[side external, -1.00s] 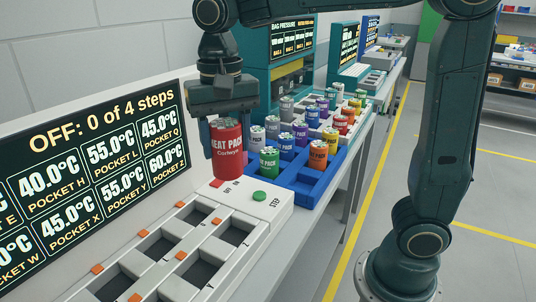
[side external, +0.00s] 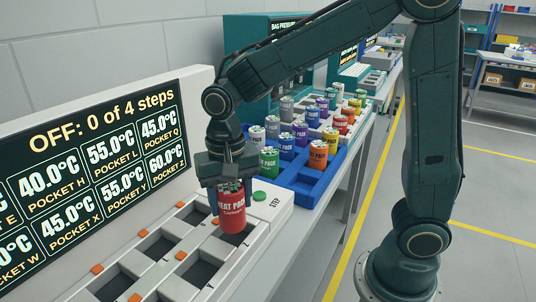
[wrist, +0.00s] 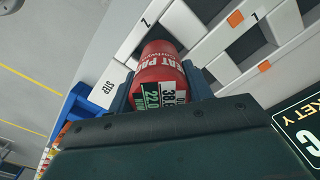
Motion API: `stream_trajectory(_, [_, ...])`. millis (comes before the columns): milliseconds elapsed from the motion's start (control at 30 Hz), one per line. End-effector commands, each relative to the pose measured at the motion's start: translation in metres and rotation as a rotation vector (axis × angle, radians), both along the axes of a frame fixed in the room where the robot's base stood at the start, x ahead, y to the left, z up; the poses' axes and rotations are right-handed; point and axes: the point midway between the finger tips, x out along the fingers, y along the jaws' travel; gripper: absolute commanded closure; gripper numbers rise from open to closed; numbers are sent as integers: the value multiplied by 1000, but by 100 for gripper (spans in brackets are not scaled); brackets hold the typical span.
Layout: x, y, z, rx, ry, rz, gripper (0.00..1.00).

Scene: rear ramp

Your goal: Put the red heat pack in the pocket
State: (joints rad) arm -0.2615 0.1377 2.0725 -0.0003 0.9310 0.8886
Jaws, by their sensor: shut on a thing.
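The red heat pack (side external: 232,211) is upright in my gripper (side external: 231,188), which is shut on its upper part. In the wrist view the red pack (wrist: 158,68) sits between both fingers of my gripper (wrist: 160,88). Its lower end is over the pocket marked Z at the near-right end of the white pocket unit (side external: 262,232). The pack hides most of that pocket in the side view. I cannot tell whether its bottom is inside the opening or just above it. The other visible pockets (side external: 199,272) are empty, with orange tabs beside them.
A green STEP button (side external: 259,197) is close behind the pack. A blue tray (side external: 305,195) with several coloured heat packs stands behind the unit. A display panel (side external: 90,165) reading "OFF: 0 of 4 steps" rises along the left.

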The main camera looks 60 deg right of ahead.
Motion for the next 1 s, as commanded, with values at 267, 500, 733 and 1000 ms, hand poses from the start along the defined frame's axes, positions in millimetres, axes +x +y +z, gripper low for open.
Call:
stream_trajectory(267, [-1,0,-24,-1,4,0,80])
stream_trajectory(500, [0,0,-42,0,1,0,80])
stream_trajectory(733, [0,0,-42,0,0,0,80])
stream_trajectory(1000, [0,0,-45,0,1,0,32])
